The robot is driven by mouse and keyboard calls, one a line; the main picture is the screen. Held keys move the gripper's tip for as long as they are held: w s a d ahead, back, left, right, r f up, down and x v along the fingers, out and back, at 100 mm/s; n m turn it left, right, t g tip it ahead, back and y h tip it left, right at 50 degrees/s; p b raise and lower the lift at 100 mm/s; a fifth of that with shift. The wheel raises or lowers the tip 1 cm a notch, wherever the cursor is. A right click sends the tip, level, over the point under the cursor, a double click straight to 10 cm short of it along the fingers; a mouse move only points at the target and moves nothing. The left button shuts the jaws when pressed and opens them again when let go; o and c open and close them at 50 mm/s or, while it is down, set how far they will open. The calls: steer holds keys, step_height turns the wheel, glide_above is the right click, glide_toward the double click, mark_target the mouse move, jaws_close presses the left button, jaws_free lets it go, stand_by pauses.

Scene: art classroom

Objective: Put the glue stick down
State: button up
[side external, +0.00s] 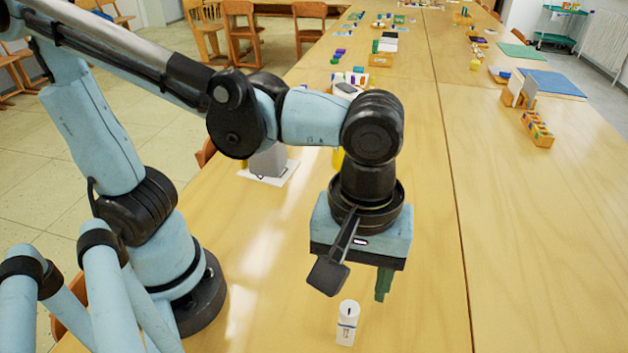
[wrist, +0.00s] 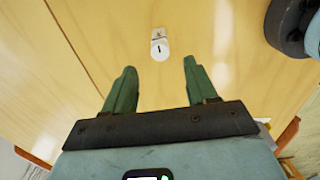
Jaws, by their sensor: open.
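The white glue stick (side external: 347,323) stands upright on the wooden table (side external: 540,230) in the side view, below and slightly left of my gripper's visible finger. In the wrist view the glue stick (wrist: 159,46) shows beyond the fingertips, between their lines. My gripper (wrist: 160,69) is open, with two green fingers apart and nothing between them. In the side view my gripper (side external: 383,285) points down above the table. One finger shows there and the other is hidden. The gripper and glue stick look apart.
A wooden block holder (side external: 537,129) and a blue mat (side external: 552,83) lie at the back right. Small art items and blocks stand along the far table. A grey object on a white base (side external: 268,165) is behind my arm. The table right of the glue stick is clear.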

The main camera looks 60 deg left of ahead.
steer(key=w+a+m+t, duration=0.3)
steer(key=w+a+m, duration=0.1)
steer(key=a, duration=0.6)
steer(key=w+a+m+t, duration=0.4)
steer(key=w+a+m, duration=0.1)
steer(key=a, duration=0.5)
steer(key=shift+r, duration=0.4)
